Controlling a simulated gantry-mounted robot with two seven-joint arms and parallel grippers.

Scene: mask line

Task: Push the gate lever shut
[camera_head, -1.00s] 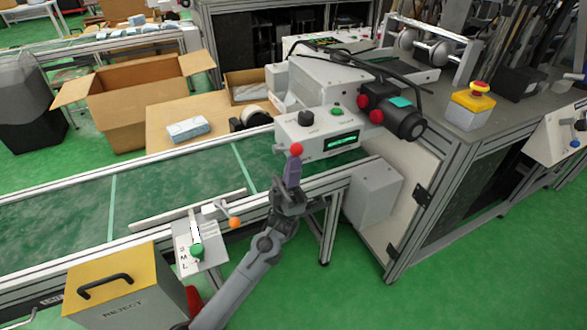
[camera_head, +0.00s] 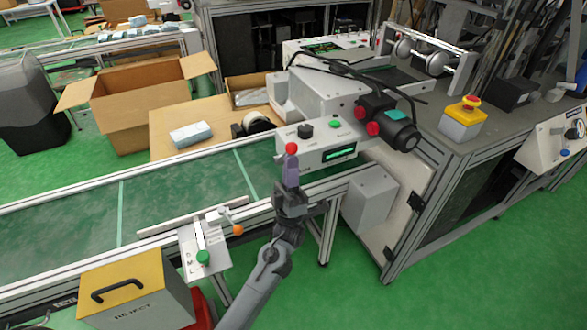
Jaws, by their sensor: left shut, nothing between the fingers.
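A lever with an orange ball knob (camera_head: 238,229) stands at the conveyor's near edge, beside a white bar (camera_head: 180,221) along the belt. I take it for the gate lever, though no readable label confirms this. A small panel (camera_head: 207,255) marked with letters carries a green knob (camera_head: 203,257) just left of it. My left gripper (camera_head: 291,165) is shut and empty, pointing up the picture, to the right of the orange knob and apart from it. My right gripper is out of view.
The white machine head (camera_head: 330,150) stands over the belt (camera_head: 180,195) behind the gripper. A yellow-topped REJECT bin (camera_head: 135,290) stands at the lower left. A grey box (camera_head: 369,201) is to the gripper's right. An emergency stop (camera_head: 464,115) sits farther right.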

